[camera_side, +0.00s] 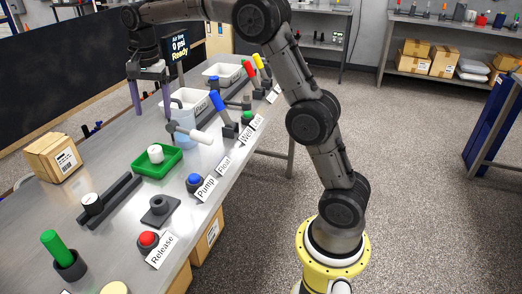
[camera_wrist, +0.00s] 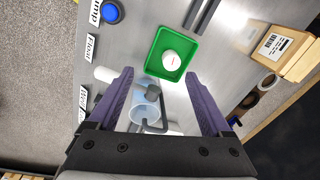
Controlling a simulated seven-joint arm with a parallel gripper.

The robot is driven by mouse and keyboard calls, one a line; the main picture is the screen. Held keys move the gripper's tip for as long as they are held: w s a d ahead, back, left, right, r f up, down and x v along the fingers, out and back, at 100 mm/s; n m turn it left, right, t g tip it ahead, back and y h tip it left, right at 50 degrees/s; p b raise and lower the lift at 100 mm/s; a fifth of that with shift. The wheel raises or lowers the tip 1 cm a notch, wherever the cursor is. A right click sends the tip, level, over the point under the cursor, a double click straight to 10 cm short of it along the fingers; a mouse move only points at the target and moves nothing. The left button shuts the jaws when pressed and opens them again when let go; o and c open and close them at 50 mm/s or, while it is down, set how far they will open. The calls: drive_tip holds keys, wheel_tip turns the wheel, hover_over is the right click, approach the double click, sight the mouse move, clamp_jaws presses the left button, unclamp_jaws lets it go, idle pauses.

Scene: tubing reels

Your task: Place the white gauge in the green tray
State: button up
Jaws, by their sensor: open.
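The white gauge (camera_side: 155,153), a short white cylinder, stands upright inside the green tray (camera_side: 174,164) on the bench. In the wrist view, the white gauge (camera_wrist: 171,61) sits in the green tray (camera_wrist: 153,65), towards its lower right part, beyond my fingertips. My gripper (camera_side: 151,112) hangs above the bench behind the tray in the side view, pointing down. Its two purple fingers are wide apart with nothing held between them, as the wrist view also shows at my gripper (camera_wrist: 160,75). The gripper is apart from the gauge and the tray.
A clear pitcher (camera_wrist: 143,112) stands below my gripper. A cardboard box (camera_side: 54,157) lies left of the tray, a black rail (camera_side: 115,200) in front. Labelled buttons line the right edge.

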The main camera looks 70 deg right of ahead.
drive_tip(key=s+a+r+n+t, duration=0.1)
drive_tip(key=s+a+r+n, duration=0.2)
drive_tip(key=s, duration=0.5)
drive_tip(key=s+a+r+n+t, duration=0.15)
drive_tip(key=s+n, duration=0.25)
drive_tip(key=s, duration=0.5)
drive_tip(key=s+a+f+n+t, duration=0.1)
drive_tip(key=s+f+n, duration=0.2)
drive_tip(key=s, duration=0.5)
drive_tip(key=s+a+f+n+t, duration=0.1)
drive_tip(key=s+f+n, duration=0.2)
drive_tip(key=s, duration=0.5)
drive_tip(key=shift+a+n, duration=0.35)
drive_tip(key=shift+n, duration=0.45)
drive_tip(key=shift+s, duration=0.1)
